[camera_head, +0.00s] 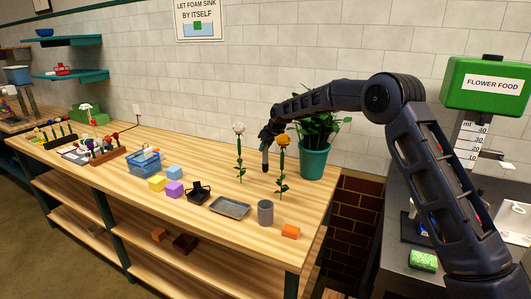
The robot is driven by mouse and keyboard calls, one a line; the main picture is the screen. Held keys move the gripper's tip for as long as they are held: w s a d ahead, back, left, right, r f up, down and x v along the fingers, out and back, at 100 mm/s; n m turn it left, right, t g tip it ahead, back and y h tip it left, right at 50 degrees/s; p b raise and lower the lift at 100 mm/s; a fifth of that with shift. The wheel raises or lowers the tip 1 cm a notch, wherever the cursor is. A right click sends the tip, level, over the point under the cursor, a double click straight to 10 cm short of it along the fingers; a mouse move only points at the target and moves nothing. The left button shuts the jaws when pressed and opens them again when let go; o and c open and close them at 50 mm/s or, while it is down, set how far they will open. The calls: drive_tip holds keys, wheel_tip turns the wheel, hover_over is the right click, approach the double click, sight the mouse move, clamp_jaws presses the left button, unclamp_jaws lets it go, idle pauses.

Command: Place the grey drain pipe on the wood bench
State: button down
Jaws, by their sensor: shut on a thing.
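My gripper (267,138) is above the right part of the wood bench (150,190), between a white flower and a yellow-orange flower. It is shut on a slim dark grey piece (265,161) that hangs upright below it, apart from the bench top. This looks like the grey drain pipe, though it is small and dark here. The fingertips are hard to make out. A wider grey cylinder (265,213) stands upright on the bench, nearer the front edge.
The white flower (239,130) and yellow flower (283,141) stand close to my gripper. A potted plant (314,160) is to the right. A grey tray (230,208), orange block (291,232) and blue basket (144,163) are on the bench. Bare wood lies behind the blocks.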

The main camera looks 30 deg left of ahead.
drive_tip(key=shift+f, duration=1.55)
drive_tip(key=c, duration=1.1)
unclamp_jaws()
drive_tip(key=shift+d+r, duration=0.1)
drive_tip(key=shift+r, duration=0.3)
drive_tip(key=v, duration=1.1)
drive_tip(key=shift+r, duration=0.2)
drive_tip(key=shift+s+d, duration=0.15)
